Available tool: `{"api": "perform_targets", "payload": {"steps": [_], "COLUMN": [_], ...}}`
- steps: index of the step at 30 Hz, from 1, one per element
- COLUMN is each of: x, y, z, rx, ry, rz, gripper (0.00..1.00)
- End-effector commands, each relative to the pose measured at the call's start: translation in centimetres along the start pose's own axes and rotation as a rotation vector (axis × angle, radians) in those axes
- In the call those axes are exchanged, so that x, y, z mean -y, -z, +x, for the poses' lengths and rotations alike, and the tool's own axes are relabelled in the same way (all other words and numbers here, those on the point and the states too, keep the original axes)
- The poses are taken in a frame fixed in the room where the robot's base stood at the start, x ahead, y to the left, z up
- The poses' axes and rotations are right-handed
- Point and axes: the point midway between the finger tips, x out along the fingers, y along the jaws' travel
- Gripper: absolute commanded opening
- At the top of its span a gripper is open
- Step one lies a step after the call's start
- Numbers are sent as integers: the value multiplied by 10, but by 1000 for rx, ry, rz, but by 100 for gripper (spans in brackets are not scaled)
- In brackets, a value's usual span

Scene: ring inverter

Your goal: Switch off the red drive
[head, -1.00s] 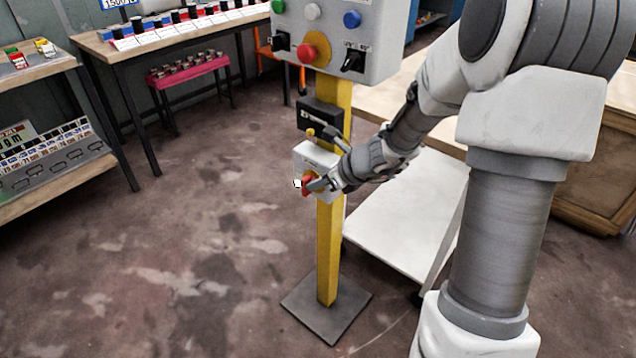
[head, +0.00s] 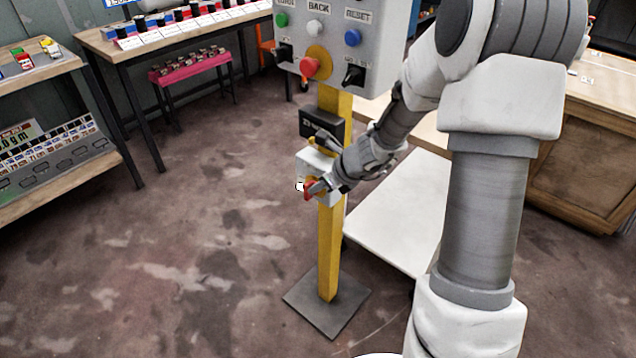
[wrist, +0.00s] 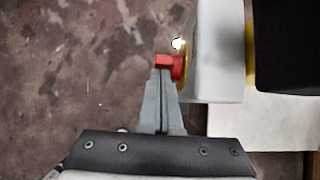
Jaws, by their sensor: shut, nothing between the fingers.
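The red drive is a red rotary handle (wrist: 166,66) on a yellow plate, on the side of a small white box (head: 318,166). The box is mounted on a yellow post. The handle's exact angle is hard to tell.
A grey control panel (head: 340,30) with several buttons and switches sits higher on the post, above a black box (head: 322,122). The post stands on a dark floor plate (head: 327,303). A white low platform (head: 400,205) is to its right. Open floor lies left.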

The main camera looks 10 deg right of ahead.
Motion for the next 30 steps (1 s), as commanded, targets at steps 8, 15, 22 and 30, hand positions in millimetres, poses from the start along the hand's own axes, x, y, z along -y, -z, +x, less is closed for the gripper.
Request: {"api": "perform_targets", "payload": {"steps": [8,15,22,30], "x": [0,0,0,-1], "y": [-4,-5,-7,-11], "z": [-2,-2,-2,-2], "rx": [-37,-69,-100,-149], "ry": [0,0,1,-1], "rz": [0,0,-1,-3], "gripper": [0,0,0,0]}}
